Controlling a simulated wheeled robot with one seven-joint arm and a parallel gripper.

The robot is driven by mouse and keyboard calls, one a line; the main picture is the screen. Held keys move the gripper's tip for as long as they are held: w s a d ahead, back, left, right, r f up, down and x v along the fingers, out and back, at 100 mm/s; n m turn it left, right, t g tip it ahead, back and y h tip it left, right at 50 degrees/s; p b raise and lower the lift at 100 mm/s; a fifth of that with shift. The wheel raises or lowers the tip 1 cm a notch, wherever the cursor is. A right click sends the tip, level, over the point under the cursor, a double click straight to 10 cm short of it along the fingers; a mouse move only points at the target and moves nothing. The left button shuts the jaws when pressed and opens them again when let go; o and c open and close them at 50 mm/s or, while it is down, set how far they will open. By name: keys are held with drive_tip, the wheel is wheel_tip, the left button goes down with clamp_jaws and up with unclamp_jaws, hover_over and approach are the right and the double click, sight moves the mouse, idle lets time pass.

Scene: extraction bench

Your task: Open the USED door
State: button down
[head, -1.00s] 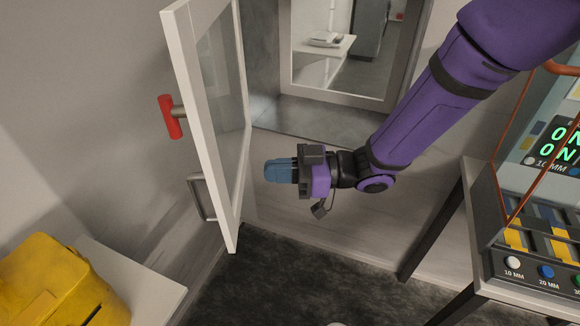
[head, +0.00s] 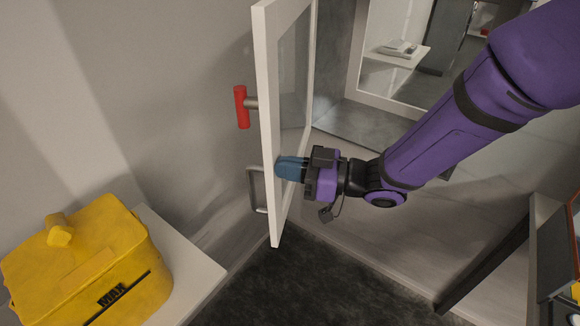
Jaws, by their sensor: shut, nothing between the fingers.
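A white-framed glass door (head: 266,110) stands swung out from its opening, seen nearly edge-on in the head view. On its left face are a red handle (head: 241,107) and, lower down, a grey metal pull handle (head: 254,190). I see no USED label on it. My gripper (head: 280,167), with blue fingers, is shut and empty. It is at the right, inner side of the door, at the door's lower part. The fingertips are at or very near the door; I cannot tell if they touch.
A yellow box marked MAX (head: 85,265) sits on a white stand (head: 205,270) at lower left. Behind my arm is an opening with a ledge (head: 375,130). A dark bench leg (head: 485,265) stands at right. Dark floor (head: 320,290) lies clear below the door.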

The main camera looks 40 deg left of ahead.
drive_tip(key=s+a+m+t+y, duration=0.1)
drive_tip(key=s+a+m+t, duration=0.1)
drive_tip(key=a, duration=0.7)
drive_tip(key=s+a+m+t+y, duration=0.1)
drive_tip(key=s+a+t, duration=0.3)
drive_tip(key=a, duration=0.5)
drive_tip(key=shift+s+a+m, duration=0.35)
drive_tip(key=shift+s+m, duration=0.35)
drive_tip(key=shift+s, duration=0.35)
